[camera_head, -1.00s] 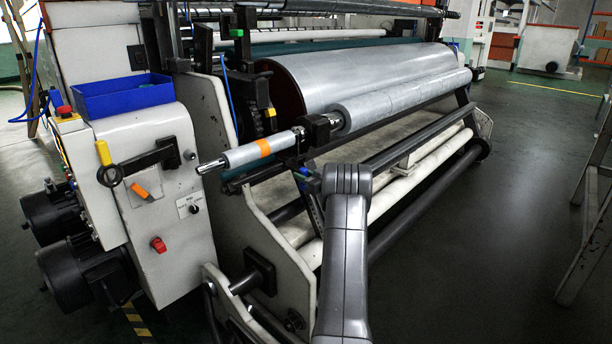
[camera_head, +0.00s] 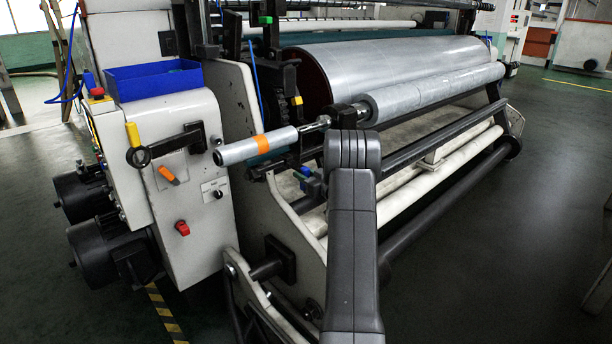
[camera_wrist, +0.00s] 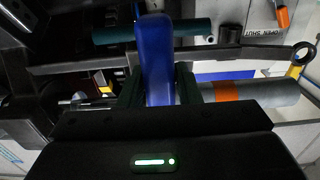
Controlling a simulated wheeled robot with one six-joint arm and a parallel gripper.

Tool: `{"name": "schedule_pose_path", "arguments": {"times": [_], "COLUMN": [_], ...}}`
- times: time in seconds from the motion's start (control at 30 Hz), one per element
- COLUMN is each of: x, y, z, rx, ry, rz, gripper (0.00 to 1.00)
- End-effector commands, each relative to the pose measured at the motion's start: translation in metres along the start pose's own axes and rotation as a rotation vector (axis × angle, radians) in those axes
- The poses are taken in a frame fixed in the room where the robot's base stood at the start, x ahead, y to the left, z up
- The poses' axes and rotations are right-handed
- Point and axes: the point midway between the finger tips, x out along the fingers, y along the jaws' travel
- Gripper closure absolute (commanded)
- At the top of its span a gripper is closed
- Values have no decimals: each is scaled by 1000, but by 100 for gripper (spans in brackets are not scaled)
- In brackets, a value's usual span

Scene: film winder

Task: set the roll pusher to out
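A blue handle, apparently of the roll pusher, stands between my gripper's two dark fingers (camera_wrist: 160,92) in the wrist view (camera_wrist: 156,55). The fingers seem to touch it on both sides. In the head view a small blue and green piece (camera_head: 311,184) shows just left of my arm, which hides much of the gripper and pusher. The white sleeve with an orange band (camera_head: 257,147) sits near the left end of the shaft. Bright bare shaft (camera_head: 313,126) shows between the sleeve and the black block. The sleeve also shows in the wrist view (camera_wrist: 268,92).
The large film roll (camera_head: 375,68) lies behind a thinner wound roll (camera_head: 430,92). The side cabinet at left carries a blue tray (camera_head: 153,83), a yellow-handled crank (camera_head: 133,134), an orange lever (camera_head: 168,175) and a red knob (camera_head: 182,228).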

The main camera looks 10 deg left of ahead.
Motion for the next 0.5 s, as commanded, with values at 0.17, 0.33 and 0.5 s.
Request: {"name": "schedule_pose_path", "arguments": {"times": [0.17, 0.33, 0.5], "x": [0, 0, -13], "y": [0, 0, 1], "z": [0, 0, -1], "rx": [0, 0, 0], "ry": [0, 0, -1], "rz": [0, 1, 2], "gripper": [53, 53, 53]}}
